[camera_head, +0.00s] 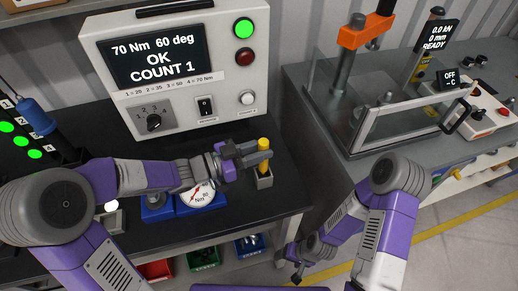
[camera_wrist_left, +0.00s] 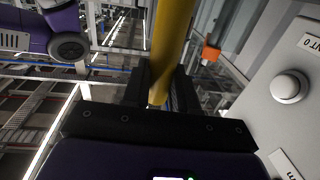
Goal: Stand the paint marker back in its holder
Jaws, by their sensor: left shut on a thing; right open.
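The yellow paint marker (camera_head: 264,144) stands roughly upright over the small grey holder (camera_head: 264,181) at the right side of the dark bench. My left gripper (camera_head: 254,155) is shut on the marker from the left, just under its top. The marker's lower end meets the holder's top in the picture; I cannot tell how deep it sits. In the left wrist view the marker (camera_wrist_left: 173,45) runs up between my left gripper's black fingers (camera_wrist_left: 160,90). My right gripper (camera_head: 289,266) is open and empty, low in front of the bench.
A torque controller (camera_head: 180,75) stands behind the marker. A round dial gauge (camera_head: 197,196) on a blue base lies left of the holder. A clear-walled press (camera_head: 390,110) stands on the right bench. Red, green and blue bins (camera_head: 203,256) sit below.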

